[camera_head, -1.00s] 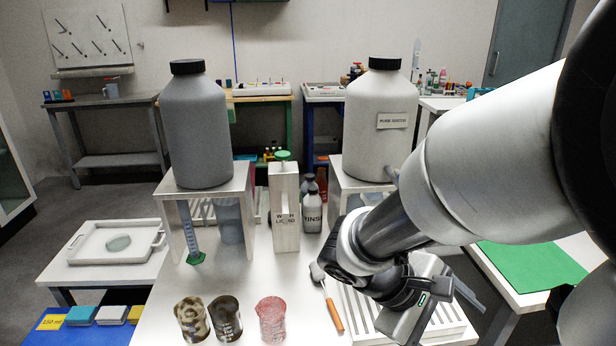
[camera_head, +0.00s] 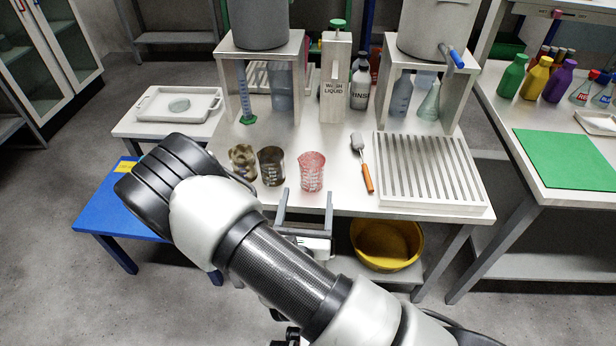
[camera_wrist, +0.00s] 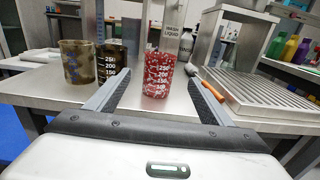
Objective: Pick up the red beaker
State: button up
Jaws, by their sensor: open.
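The red beaker (camera_head: 311,171) is a clear cup with a red speckled pattern and white graduation marks. It stands upright near the front edge of the white table, right of two darker beakers. My gripper (camera_head: 307,196) is open and empty at the table's front edge, just in front of the red beaker. In the wrist view the red beaker (camera_wrist: 158,75) shows ahead, in line with the gap between the two fingers (camera_wrist: 157,92). I cannot tell how far the fingertips are from it.
A brown beaker (camera_head: 271,165) and a mottled tan beaker (camera_head: 243,162) stand close on the left. An orange-handled brush (camera_head: 367,178) and a slatted drying rack (camera_head: 430,168) lie on the right. A wash liquid box (camera_head: 335,80) stands behind. A yellow bowl (camera_head: 386,246) is below the table.

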jog(key=b, duration=0.2)
send_near(313, 159)
jog(key=w, duration=0.5)
jog(key=shift+w+d+r, duration=0.15)
jog(key=shift+w+d, duration=0.05)
jog(key=shift+d, duration=0.1)
jog(key=shift+w+b, duration=0.55)
jog(key=shift+w, duration=2.2)
jog(key=shift+c, duration=0.2)
jog(key=c, duration=1.1)
